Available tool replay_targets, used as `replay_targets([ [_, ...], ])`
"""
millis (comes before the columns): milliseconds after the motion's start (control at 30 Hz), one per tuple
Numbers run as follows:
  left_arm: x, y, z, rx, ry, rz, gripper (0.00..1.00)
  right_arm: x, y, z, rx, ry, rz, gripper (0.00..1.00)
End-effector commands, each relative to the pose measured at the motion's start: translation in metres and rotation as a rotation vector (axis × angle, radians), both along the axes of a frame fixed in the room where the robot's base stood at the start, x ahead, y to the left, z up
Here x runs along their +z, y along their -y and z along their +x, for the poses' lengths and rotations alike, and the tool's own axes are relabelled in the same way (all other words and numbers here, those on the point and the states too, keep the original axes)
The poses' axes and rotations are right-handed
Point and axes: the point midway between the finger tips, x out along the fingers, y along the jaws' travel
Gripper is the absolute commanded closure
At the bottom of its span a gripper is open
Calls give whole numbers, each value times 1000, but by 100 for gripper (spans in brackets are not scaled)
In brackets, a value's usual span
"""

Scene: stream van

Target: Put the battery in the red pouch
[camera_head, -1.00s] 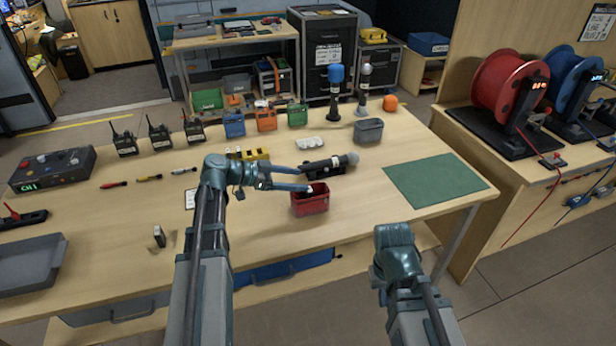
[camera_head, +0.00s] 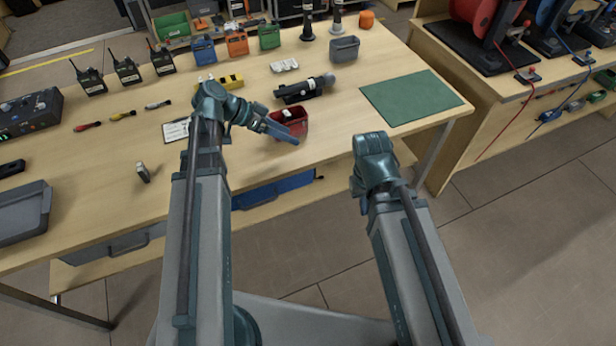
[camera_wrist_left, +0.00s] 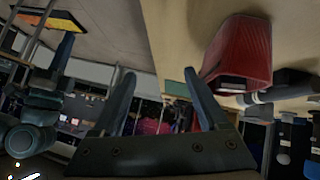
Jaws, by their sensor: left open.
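The red pouch (camera_head: 303,122) stands upright near the front edge of the table. A small pale thing (camera_head: 287,114) shows in its mouth; I cannot tell for sure if it is the battery. My left gripper (camera_head: 290,133) is at the pouch's front left side and hides part of it. In the left wrist view its jaws (camera_wrist_left: 160,78) are apart with nothing between them, and the pouch (camera_wrist_left: 240,48) is beside the right finger. A small dark block with a pale face (camera_head: 142,172) stands on the table at left. My right gripper (camera_head: 364,203) hangs off the table's front, its fingers barely visible.
A black cylindrical device (camera_head: 303,89) lies behind the pouch. A yellow block (camera_head: 228,81), a white tray (camera_head: 284,65) and a grey bin (camera_head: 345,48) stand further back. A green mat (camera_head: 410,97) lies clear at right.

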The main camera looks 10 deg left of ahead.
Motion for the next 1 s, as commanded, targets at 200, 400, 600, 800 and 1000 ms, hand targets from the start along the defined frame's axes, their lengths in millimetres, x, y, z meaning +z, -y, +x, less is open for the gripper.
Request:
replay_targets([
  [200, -51, 84, -68, 71, -367, 305, 23, 0, 0, 0, 0, 0, 0, 100],
  [400, -72, 112, -118, 254, -500, 611, 23, 0, 0, 0, 0, 0, 0, 100],
  [600, -75, 119, -141, 424, -492, 786, 23, 0, 0, 0, 0, 0, 0, 100],
  [800, -74, 119, -145, 485, -476, 831, 23, 0, 0, 0, 0, 0, 0, 100],
  [1000, -74, 118, -144, 487, -477, 831, 23, 0, 0, 0, 0, 0, 0, 100],
])
